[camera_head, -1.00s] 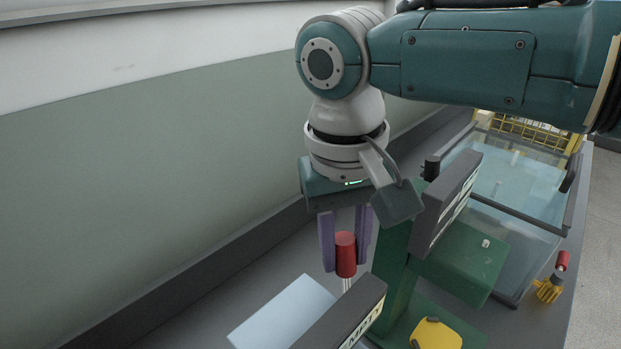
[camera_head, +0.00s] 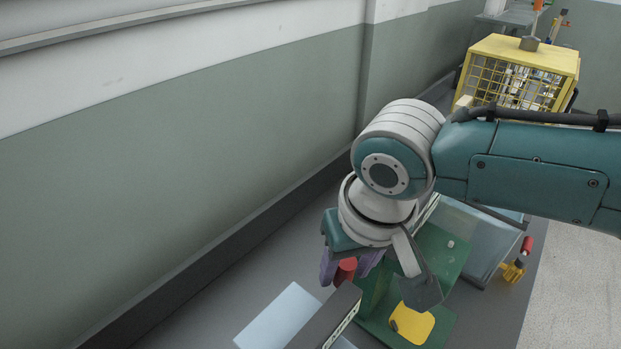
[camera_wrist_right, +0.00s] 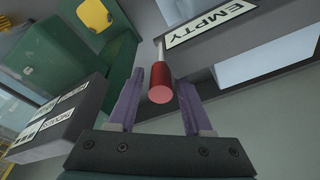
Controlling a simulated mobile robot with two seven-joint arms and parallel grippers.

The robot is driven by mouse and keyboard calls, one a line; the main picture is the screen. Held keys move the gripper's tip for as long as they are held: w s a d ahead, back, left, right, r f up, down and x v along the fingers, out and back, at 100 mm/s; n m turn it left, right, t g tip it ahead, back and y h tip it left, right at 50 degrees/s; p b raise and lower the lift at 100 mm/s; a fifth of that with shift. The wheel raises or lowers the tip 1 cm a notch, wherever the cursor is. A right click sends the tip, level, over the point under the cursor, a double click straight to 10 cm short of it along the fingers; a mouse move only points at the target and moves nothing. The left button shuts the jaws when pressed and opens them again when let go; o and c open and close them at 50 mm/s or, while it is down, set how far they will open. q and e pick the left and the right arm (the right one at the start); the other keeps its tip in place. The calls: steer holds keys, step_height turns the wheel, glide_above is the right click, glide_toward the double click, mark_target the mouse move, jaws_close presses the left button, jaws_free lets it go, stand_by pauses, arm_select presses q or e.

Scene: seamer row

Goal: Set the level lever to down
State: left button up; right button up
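A lever with a red cylindrical handle (camera_head: 346,270) stands beside a dark box (camera_head: 328,322). In the right wrist view, the red handle (camera_wrist_right: 160,84) sits on a thin pale rod next to a plate reading EMPTY (camera_wrist_right: 212,22). My right gripper (camera_head: 350,268) has its two purple fingers on either side of the handle. In the wrist view, gaps show between the handle and both fingers of the right gripper (camera_wrist_right: 158,104), so it is open around it. The rod's base is hidden in the head view. My left gripper is not in view.
A green stand (camera_head: 440,250) with a yellow part (camera_head: 413,324) is just right of my gripper. Another red-handled yellow fitting (camera_head: 514,268) is farther right. A yellow mesh cage (camera_head: 518,75) stands behind. In the wrist view, a dark labelled block (camera_wrist_right: 58,118) is close on the left.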

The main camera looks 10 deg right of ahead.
steer(key=shift+o, duration=0.8)
steer(key=p+v, duration=0.1)
steer(key=v, duration=0.9)
steer(key=shift+w, duration=0.1)
